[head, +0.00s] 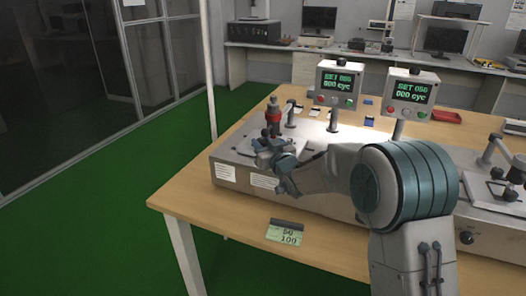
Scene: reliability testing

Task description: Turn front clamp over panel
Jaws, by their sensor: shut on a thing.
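The left test fixture, a grey box (226,158) with paper labels on its front, sits on the wooden table. My gripper (266,137) is over the left part of its top, reaching in from the right. It is shut on a small dark part there, which I take for the front clamp; my fingers and wrist hide most of it. A red and black upright part (273,116) stands just behind my gripper.
Two display boxes on posts, a left one (339,86) and a right one (411,94), stand behind the fixture. A second fixture (497,192) is at the right. A card reading 100 (286,232) lies at the table's front edge (225,232). A red tray (446,117) is farther back.

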